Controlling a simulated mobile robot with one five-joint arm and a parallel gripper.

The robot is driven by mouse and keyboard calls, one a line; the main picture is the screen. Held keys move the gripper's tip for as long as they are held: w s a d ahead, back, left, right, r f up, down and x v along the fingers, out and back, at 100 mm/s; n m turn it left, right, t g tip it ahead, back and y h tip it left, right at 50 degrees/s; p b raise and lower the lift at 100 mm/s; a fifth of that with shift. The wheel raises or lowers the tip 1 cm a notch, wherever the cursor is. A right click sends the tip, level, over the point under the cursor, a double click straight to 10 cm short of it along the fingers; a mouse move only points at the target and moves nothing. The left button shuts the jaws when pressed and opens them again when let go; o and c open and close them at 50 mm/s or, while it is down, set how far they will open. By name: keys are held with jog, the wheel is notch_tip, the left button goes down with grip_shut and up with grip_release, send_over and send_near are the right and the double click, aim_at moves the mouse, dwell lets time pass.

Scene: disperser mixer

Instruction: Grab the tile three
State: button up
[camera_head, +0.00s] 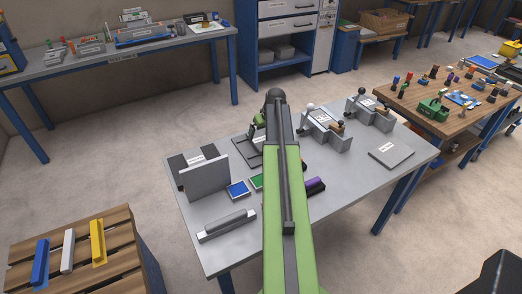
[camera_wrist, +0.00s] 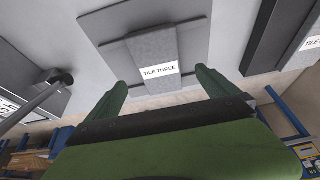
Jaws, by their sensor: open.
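Tile three is a grey block (camera_wrist: 152,46) with a white label reading "TILE THREE" on its near side, seen in the wrist view. I cannot tell whether either finger touches the tile. In the head view my green arm covers most of this spot, and only a bit of my gripper (camera_head: 258,124) shows beside the arm.
The grey worktable (camera_head: 345,178) also carries an upright grey plate (camera_head: 204,180), a blue pad (camera_head: 238,190), a purple-topped block (camera_head: 315,186) and two lever devices (camera_head: 325,130). In the wrist view another labelled tile (camera_wrist: 306,42) is at right and a lever (camera_wrist: 40,103) at left.

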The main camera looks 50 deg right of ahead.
aim_at(260, 139)
jog(key=shift+w+f, duration=0.2)
jog(key=shift+f, duration=0.35)
jog(key=shift+r, duration=0.15)
jog(key=b+x, duration=0.5)
jog(key=shift+w+d, duration=0.1)
jog(key=shift+d, duration=0.1)
jog(key=shift+c, duration=0.5)
jog(key=c, duration=2)
jog(key=shift+p, duration=0.3)
